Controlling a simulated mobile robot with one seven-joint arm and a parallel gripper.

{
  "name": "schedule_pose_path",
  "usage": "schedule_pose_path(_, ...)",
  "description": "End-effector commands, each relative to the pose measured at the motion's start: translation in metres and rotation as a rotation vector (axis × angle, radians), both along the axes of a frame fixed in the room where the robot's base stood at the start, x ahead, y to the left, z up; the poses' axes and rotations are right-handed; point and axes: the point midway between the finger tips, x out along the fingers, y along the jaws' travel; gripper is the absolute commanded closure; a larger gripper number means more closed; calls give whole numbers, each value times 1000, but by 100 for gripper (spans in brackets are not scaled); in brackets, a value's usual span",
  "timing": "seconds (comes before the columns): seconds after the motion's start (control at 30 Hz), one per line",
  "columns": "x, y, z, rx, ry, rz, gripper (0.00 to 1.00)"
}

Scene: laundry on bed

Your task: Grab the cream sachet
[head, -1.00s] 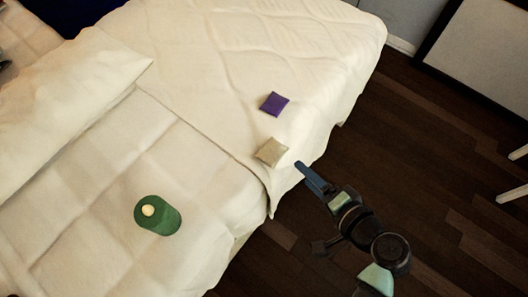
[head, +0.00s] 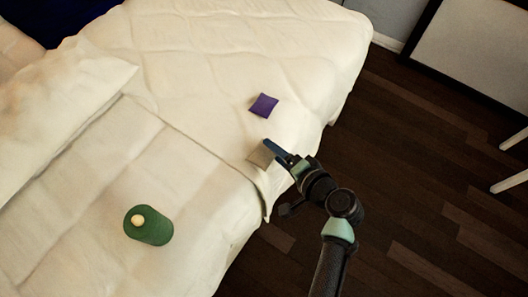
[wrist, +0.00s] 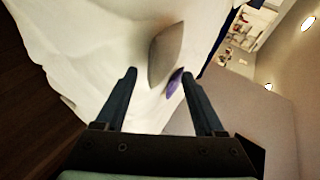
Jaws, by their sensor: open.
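The cream sachet (head: 258,156) lies on the bed near its edge, partly hidden behind my gripper in the head view. In the wrist view the cream sachet (wrist: 166,54) shows beyond the fingertips, between their lines. My gripper (head: 270,146) reaches over the bed edge at the sachet. In the wrist view my gripper (wrist: 158,76) is open, and nothing is between its fingers. I cannot tell whether a finger touches the sachet.
A purple sachet (head: 264,105) lies on the bed just beyond the cream one. It also shows in the wrist view (wrist: 174,82).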

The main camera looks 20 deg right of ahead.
Motion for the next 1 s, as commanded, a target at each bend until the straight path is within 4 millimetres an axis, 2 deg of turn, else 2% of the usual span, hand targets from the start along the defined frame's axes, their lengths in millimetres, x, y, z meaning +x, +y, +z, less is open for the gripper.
schedule_pose_path(0.07,0,0,0,0,0,0,29)
schedule_pose_path(0.47,-1,0,0,0,0,0,99)
schedule_pose_path(0.8,0,0,2,0,0,0,100)
schedule_pose_path(0.87,0,0,8,-1,-2,0,100)
schedule_pose_path(1.0,0,0,33,-3,-4,1,100)
